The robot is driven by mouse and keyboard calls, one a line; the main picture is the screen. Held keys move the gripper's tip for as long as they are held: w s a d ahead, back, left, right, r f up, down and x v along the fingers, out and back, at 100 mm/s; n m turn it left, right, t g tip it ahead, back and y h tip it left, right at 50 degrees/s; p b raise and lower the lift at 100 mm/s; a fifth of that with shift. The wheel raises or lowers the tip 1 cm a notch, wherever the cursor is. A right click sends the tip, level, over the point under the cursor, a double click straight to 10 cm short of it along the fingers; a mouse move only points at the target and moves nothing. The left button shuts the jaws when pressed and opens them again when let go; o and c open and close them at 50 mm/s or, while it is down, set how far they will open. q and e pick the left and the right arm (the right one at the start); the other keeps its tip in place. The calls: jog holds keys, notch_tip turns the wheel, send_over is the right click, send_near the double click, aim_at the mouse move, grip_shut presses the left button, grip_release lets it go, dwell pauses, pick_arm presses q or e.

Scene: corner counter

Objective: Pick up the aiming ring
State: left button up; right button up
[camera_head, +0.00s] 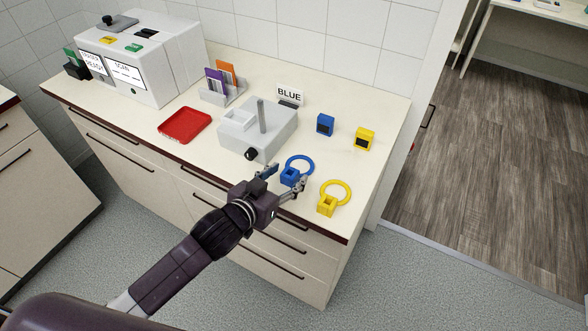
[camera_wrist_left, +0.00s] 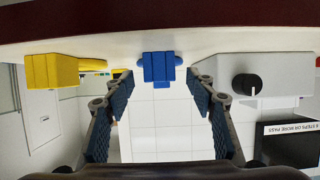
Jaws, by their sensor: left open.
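The blue aiming ring (camera_head: 303,157), a ring with a square block (camera_head: 289,178), lies flat near the counter's front edge. A yellow ring with a block (camera_head: 327,205) lies to its right. My left gripper (camera_head: 284,181) is open at the front edge, its fingers on either side of the blue block. In the left wrist view, which is upside down, the blue block (camera_wrist_left: 158,68) is centred ahead between the open fingers (camera_wrist_left: 160,84), with a gap on both sides. The yellow block (camera_wrist_left: 52,72) is at the left there. My right gripper is not in view.
A grey device with a post (camera_head: 262,135) and black knob stands just left of the blue ring. Behind are a BLUE sign (camera_head: 289,96), a blue cube (camera_head: 325,125) and a yellow cube (camera_head: 364,139). A red tray (camera_head: 185,125) lies further left.

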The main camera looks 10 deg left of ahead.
pick_arm(q)
jog(key=shift+x, duration=1)
jog(key=shift+w+f, duration=0.1)
jog(key=c, duration=1.3)
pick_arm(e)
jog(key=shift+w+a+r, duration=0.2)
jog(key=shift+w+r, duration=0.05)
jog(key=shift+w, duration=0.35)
